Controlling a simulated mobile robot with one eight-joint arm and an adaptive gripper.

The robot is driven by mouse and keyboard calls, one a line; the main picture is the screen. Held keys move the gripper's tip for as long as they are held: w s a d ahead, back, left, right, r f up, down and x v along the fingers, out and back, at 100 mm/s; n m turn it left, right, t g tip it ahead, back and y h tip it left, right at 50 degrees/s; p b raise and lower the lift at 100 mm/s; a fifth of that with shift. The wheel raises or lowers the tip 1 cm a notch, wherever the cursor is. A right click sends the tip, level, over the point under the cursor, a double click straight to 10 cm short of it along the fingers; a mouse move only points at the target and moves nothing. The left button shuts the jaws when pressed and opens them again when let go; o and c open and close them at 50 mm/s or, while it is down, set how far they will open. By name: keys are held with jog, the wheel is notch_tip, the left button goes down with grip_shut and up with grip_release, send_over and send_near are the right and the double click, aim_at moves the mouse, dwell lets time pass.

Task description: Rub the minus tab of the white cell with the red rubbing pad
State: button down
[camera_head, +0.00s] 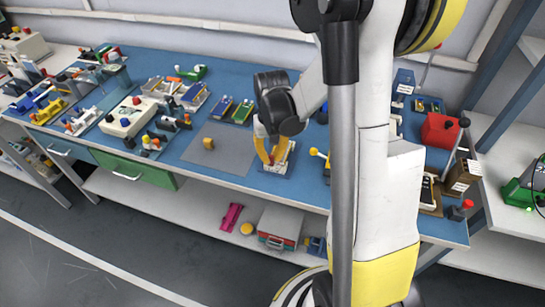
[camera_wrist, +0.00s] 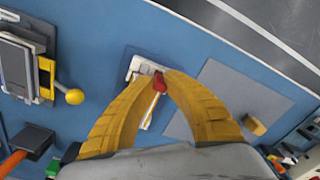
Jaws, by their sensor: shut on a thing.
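My gripper (camera_wrist: 160,84) has its two yellow fingers closed on a small red rubbing pad (camera_wrist: 160,81). The gripper (camera_head: 271,158) also shows in the head view, over a pale holder on the blue bench. The white cell (camera_wrist: 149,108) lies in this holder, below the fingertips and partly covered by the pad and fingers. In the head view the white cell (camera_head: 283,158) shows beside the fingers. The pad is over the cell's end nearest the bench's front edge. I cannot tell whether it touches a tab, and the tab marks are too small to read.
A grey mat (camera_head: 234,158) with an ochre block (camera_head: 208,143) lies left of the holder in the head view. A device with a yellow ball-ended lever (camera_wrist: 74,97) stands on the other side. Blue and green cells (camera_head: 242,112) lie behind the mat.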

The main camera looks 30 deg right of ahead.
jog(key=shift+w+a, duration=0.25)
jog(key=shift+w, duration=0.05)
jog(key=shift+r+p, duration=0.35)
jog(key=shift+r, duration=0.05)
notch_tip(320, 180, up, 6)
jog(key=p, duration=0.4)
jog(key=shift+r, duration=0.15)
jog(key=shift+f, duration=0.25)
jog(key=shift+t, duration=0.3)
jog(key=shift+s+d+f+b, duration=0.15)
jog(key=shift+s+f+b, duration=0.05)
jog(key=shift+f+b, duration=0.65)
jog(key=shift+s+d+f+b, duration=0.25)
jog(key=shift+f+b, duration=0.4)
jog(key=shift+f, duration=0.35)
jog(key=shift+s+d+f+b, duration=0.1)
jog(key=shift+s+f+b, duration=0.1)
jog(key=shift+f+b, duration=0.65)
